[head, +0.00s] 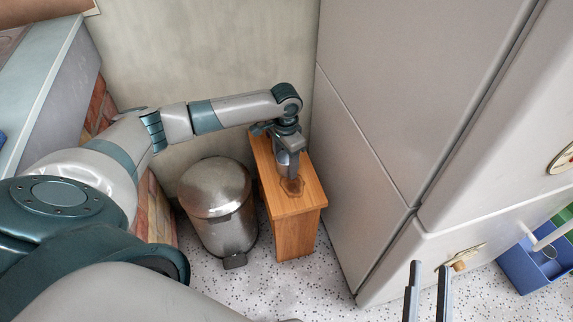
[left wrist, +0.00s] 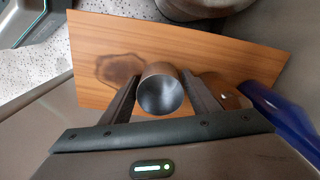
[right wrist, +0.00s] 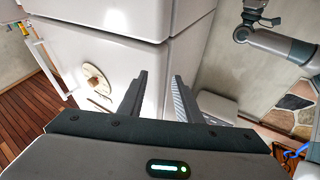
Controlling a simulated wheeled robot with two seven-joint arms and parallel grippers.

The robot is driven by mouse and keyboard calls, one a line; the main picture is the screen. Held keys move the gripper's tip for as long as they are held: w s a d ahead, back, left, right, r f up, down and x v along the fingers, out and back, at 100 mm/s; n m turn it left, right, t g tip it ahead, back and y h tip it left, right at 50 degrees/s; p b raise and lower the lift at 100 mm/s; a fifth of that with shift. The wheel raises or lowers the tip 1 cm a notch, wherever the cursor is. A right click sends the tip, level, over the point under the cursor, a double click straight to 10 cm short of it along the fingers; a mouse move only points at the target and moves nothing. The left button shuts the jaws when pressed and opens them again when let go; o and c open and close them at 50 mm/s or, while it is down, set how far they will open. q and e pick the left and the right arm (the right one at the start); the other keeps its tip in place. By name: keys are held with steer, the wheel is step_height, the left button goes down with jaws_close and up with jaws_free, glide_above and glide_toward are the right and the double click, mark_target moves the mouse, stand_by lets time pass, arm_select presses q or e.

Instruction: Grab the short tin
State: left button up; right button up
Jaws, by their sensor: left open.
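The short tin (left wrist: 160,92) is a grey metal cylinder with its open mouth toward the camera in the left wrist view. It stands on the wooden bench (head: 297,207), whose top also shows in the left wrist view (left wrist: 220,50). My left gripper (left wrist: 161,82) is open, with one finger on each side of the tin; I cannot tell whether they touch it.
A metal pedal bin (head: 217,205) stands left of the bench. The tall fridge (head: 385,140) is close on the right. A blue crate (head: 535,268) is at the lower right. A blue object (left wrist: 272,108) lies near the bench's right end in the left wrist view.

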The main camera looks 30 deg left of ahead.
arm_select(q)
steer(key=c, duration=0.8)
steer(key=shift+r, duration=0.1)
